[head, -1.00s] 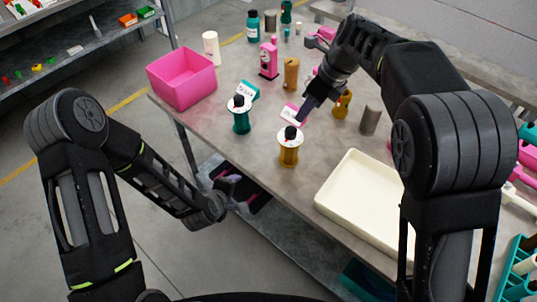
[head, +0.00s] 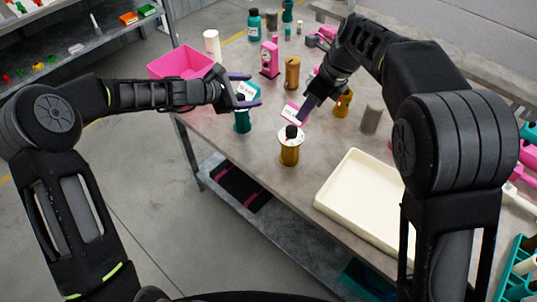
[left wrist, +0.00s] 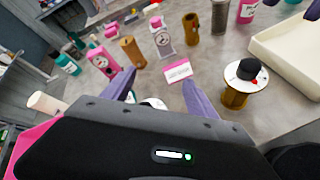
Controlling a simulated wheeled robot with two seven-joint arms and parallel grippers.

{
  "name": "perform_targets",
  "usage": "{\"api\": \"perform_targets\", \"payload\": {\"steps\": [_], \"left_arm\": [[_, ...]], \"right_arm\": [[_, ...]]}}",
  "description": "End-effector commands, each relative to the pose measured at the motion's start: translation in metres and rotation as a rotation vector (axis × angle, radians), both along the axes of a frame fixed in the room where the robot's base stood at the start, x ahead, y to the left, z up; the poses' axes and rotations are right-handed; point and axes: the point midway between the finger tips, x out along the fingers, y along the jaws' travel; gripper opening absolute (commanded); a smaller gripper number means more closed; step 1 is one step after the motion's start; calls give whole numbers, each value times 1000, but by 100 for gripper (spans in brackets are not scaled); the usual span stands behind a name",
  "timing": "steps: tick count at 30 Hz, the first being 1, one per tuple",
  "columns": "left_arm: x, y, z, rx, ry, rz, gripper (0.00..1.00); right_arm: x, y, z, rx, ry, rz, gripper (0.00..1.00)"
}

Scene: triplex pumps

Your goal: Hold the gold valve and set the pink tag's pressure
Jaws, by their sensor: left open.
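The gold valve (head: 289,148) stands upright on the table, with a white dial and black knob on top; it also shows in the left wrist view (left wrist: 236,98). The pink-edged tag (head: 291,113) lies behind it, its print too small to read; the left wrist view shows it too (left wrist: 178,71). My left gripper (head: 256,90) is open and empty above the teal valve (head: 242,122), left of the gold valve. My right gripper (head: 306,110) points down beside the pink-edged tag; its finger gap is hidden.
A teal-edged tag (head: 249,90) lies by my left gripper. A pink bin (head: 183,61) is at the back left, and a cream tray (head: 340,207) at the front right. A pink gauge stand (head: 269,60) and a gold cylinder (head: 292,72) stand behind the tags.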

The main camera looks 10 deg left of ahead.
Motion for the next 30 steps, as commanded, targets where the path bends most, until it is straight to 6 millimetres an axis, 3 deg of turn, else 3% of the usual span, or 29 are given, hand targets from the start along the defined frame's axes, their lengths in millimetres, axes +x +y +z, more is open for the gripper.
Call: {"api": "perform_targets", "payload": {"steps": [1, 4, 6, 9, 16, 30], "left_arm": [[-13, -7, -32, -51, 45, -39, 67], [-44, -26, -85, -186, 101, -122, 67], [-67, -39, -114, -299, 123, -165, 67], [-92, -53, -138, -454, 129, -188, 67], [-116, -69, -145, -697, 138, -162, 67], [-116, -73, -144, -721, 139, -158, 67]], "right_arm": [[0, 0, 0, 0, 0, 0, 36], [0, 0, 0, 0, 0, 0, 36], [0, 0, 0, 0, 0, 0, 36], [0, 0, 0, 0, 0, 0, 36], [0, 0, 0, 0, 0, 0, 36], [0, 0, 0, 0, 0, 0, 36]]}}
